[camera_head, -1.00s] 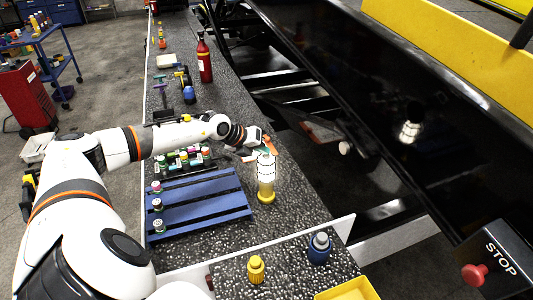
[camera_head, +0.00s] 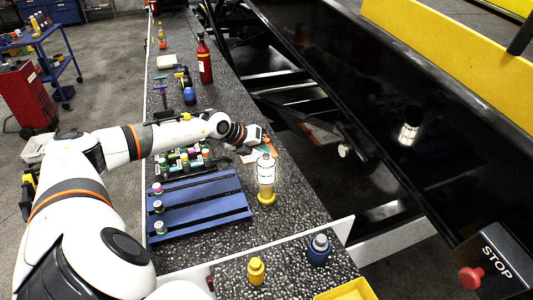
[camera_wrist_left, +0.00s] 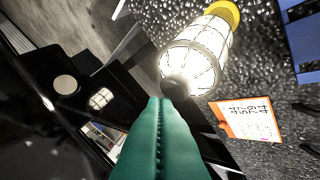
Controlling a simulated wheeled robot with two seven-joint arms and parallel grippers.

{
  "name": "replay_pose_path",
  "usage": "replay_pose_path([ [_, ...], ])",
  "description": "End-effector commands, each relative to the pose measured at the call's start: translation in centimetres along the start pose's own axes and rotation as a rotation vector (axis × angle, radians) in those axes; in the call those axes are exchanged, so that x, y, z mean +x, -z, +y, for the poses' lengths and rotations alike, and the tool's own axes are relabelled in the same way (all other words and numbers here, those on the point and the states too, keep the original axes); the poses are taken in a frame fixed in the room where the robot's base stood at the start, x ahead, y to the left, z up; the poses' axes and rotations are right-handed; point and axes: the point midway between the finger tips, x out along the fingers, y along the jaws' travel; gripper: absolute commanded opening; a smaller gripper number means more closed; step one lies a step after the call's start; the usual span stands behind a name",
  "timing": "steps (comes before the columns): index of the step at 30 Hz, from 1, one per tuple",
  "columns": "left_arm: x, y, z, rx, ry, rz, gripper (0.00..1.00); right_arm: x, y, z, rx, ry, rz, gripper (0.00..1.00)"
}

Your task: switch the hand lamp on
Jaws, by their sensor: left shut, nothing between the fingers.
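The hand lamp (camera_head: 266,182) stands upright on the speckled counter, with a yellow base and a pale caged body. In the left wrist view the lamp (camera_wrist_left: 200,52) glows bright white inside its cage, and its dark top end is towards my fingers. My left gripper (camera_head: 267,147) is just behind the lamp's top in the head view. Its green fingers (camera_wrist_left: 160,102) are shut and empty, with the tips close to the dark top; I cannot tell if they touch it. My right gripper is not in view.
A blue slatted rack (camera_head: 200,205) lies left of the lamp, with several small capped items. A red bottle (camera_head: 204,60) stands farther back. An orange-edged label (camera_wrist_left: 246,119) lies beside the lamp. The black machine panel (camera_head: 370,90) rises to the right and mirrors the lamp.

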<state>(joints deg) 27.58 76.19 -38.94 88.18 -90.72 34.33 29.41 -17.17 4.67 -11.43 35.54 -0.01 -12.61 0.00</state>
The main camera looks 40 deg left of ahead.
Motion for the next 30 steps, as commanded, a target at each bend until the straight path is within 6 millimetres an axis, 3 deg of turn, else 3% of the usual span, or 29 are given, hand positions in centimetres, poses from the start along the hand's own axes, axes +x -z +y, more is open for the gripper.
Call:
replay_pose_path([
  [13,-3.5,2.6,2.5,0.001,-0.001,0.003,0.00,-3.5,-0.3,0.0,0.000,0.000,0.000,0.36],
  [30,-3.6,2.7,2.6,0.001,-0.001,0.002,0.00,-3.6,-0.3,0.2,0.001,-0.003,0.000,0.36],
])
